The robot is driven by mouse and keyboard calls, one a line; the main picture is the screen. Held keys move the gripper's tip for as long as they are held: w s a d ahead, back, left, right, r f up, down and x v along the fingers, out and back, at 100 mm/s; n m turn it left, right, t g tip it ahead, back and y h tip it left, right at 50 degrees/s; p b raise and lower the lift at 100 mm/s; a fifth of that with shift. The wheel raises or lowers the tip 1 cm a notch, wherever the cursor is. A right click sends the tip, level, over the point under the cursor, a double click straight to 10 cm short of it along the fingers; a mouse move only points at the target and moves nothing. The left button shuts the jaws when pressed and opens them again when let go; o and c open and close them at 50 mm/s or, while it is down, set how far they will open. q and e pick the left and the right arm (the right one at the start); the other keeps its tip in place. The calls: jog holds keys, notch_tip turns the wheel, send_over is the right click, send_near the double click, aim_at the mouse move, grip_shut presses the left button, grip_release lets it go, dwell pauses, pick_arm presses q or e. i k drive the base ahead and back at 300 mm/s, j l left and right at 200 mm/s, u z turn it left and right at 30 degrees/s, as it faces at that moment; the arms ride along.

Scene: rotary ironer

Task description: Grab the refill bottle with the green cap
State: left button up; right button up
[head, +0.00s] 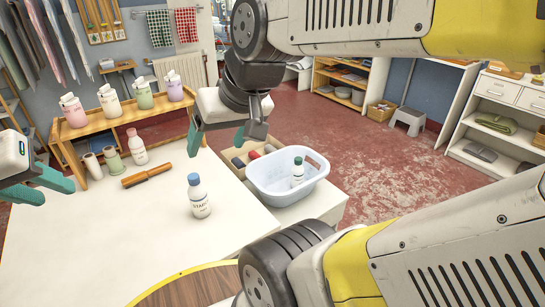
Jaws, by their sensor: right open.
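A small white bottle with a green cap (298,172) stands inside the pale blue laundry basket (262,187), its lower part hidden by the basket's wall. My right gripper (222,140) is open and empty, pointing down above the back of the white table, to the left of the basket and apart from the bottle. My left gripper (56,193) is at the left edge, partly cut off, with its teal fingers apart and nothing seen between them. It is far from the bottle.
A blue-capped starch bottle (199,197) stands on the white table (130,235) with a wooden-handled tool (147,174) and a red-capped bottle (137,147). A bin of rolled items (240,160) sits behind the basket.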

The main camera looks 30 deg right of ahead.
aim_at(297, 171)
jog(key=z, duration=1.35)
jog(key=i+l+u, duration=0.1)
jog(key=u, duration=0.5)
jog(key=i+l+u, duration=0.15)
jog(key=l, duration=0.15)
jog(key=i+l+u, duration=0.15)
jog(key=l, duration=0.2)
jog(key=i+l+u, duration=0.15)
jog(key=l, duration=0.15)
jog(key=l+u, duration=0.1)
jog(key=l, duration=0.25)
jog(key=i+l, duration=0.15)
jog(key=l, duration=0.25)
jog(key=i+l, duration=0.1)
jog(key=l, duration=0.25)
jog(key=i+l, duration=0.15)
jog(key=l, duration=0.25)
jog(key=u, duration=0.05)
